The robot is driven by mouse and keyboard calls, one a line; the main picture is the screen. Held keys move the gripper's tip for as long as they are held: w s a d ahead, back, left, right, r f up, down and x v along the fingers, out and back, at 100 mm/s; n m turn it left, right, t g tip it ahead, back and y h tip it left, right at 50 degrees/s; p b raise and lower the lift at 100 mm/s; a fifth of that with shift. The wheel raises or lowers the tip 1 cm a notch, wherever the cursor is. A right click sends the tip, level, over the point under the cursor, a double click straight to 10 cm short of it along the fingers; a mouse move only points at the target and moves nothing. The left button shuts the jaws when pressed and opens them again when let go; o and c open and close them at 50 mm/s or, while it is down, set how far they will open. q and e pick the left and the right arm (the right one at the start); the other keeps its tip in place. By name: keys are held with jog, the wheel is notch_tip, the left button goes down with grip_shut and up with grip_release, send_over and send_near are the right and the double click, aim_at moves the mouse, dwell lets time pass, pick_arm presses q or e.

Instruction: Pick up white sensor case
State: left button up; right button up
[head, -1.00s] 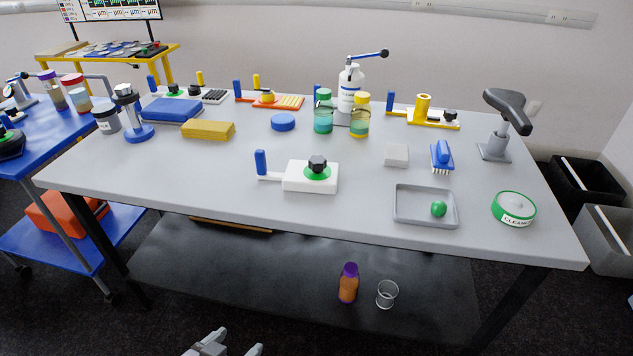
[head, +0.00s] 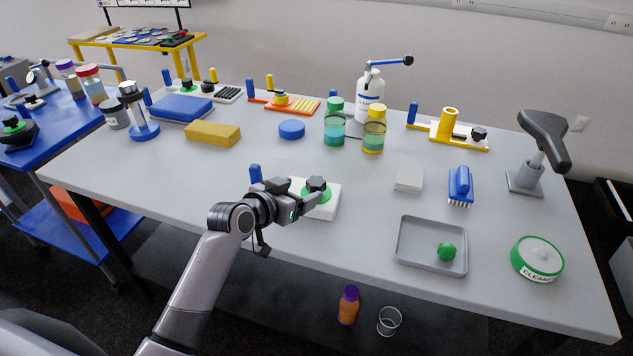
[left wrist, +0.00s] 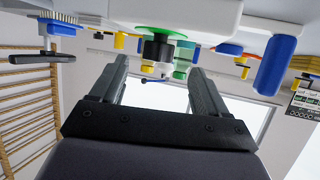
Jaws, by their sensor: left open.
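The white sensor case (head: 326,206) lies near the table's front edge. It has a green disc and a black knob (head: 317,184) on top, and a blue upright handle (head: 255,174) at its left. My left gripper (head: 308,198) is open at the case and hides part of its front and left side. In the left wrist view, which is upside down, the black knob (left wrist: 158,48) shows between the two spread fingers, with the white case (left wrist: 190,12) beyond. I cannot tell whether the fingers touch it. My right gripper is not in view.
A grey tray (head: 402,262) with a green ball, a small pale box (head: 408,179) and a blue brush (head: 460,186) lie right of the case. A yellow sponge (head: 213,134), a blue disc (head: 292,129) and bottles (head: 373,135) stand behind. Clear tabletop lies left of the case.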

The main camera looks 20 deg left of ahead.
aim_at(310, 186)
pick_arm(q)
jog(key=shift+w+d, duration=0.2)
jog(key=shift+w, duration=0.45)
jog(key=shift+f+x, duration=0.2)
jog(key=shift+x, duration=2.95)
jog(key=shift+s+d, duration=0.1)
jog(key=shift+s, duration=0.05)
jog(key=c, duration=1)
jog(key=shift+r, duration=0.1)
jog(key=shift+c, duration=1.1)
